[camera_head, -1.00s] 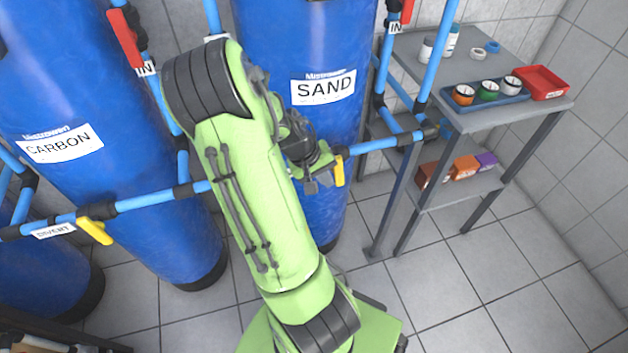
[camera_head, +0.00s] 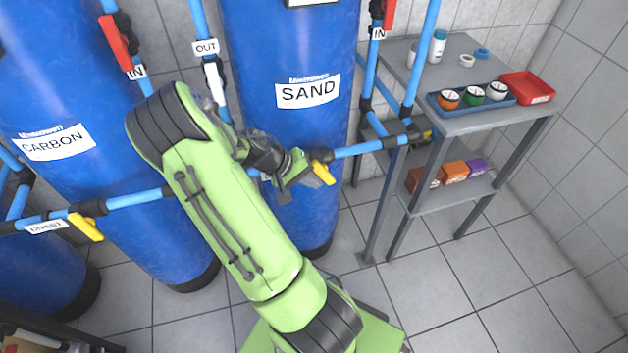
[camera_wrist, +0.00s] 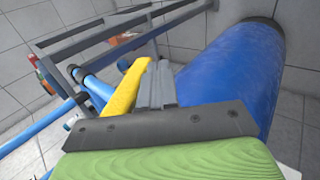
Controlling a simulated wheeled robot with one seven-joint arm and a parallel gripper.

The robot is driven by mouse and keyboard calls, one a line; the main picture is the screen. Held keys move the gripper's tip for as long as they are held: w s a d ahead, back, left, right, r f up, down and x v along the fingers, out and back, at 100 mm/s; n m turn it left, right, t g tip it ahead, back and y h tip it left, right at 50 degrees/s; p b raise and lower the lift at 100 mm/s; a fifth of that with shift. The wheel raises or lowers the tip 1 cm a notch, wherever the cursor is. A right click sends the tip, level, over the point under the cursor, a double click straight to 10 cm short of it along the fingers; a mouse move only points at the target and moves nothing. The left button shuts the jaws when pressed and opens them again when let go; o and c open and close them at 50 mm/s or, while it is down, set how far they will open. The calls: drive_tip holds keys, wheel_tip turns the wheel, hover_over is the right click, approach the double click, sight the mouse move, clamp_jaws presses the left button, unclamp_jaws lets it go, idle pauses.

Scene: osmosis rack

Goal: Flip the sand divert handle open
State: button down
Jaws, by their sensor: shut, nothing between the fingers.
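The sand divert handle is a yellow lever (camera_head: 322,172) on the blue horizontal pipe in front of the SAND tank (camera_head: 308,120). In the head view it slants down to the right from the pipe. My gripper (camera_head: 303,181) is just left of it, partly hidden by my arm. In the wrist view the yellow lever (camera_wrist: 127,88) runs along the left side of my shut, empty fingers (camera_wrist: 157,84). It is touching them or very close; I cannot tell which. The lever's near end is hidden behind the gripper body.
A CARBON tank (camera_head: 60,110) stands left, with another yellow lever (camera_head: 86,226) on the pipe. Red levers (camera_head: 115,42) are above. A grey shelf rack (camera_head: 480,125) with a red tray (camera_head: 527,88) stands right. The tiled floor in front of it is clear.

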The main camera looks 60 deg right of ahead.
drive_tip(key=p+v, duration=0.5)
drive_tip(key=v, duration=1)
drive_tip(key=shift+a+r+p, duration=0.15)
drive_tip(key=shift+r+p, duration=0.15)
drive_tip(key=shift+w, duration=0.1)
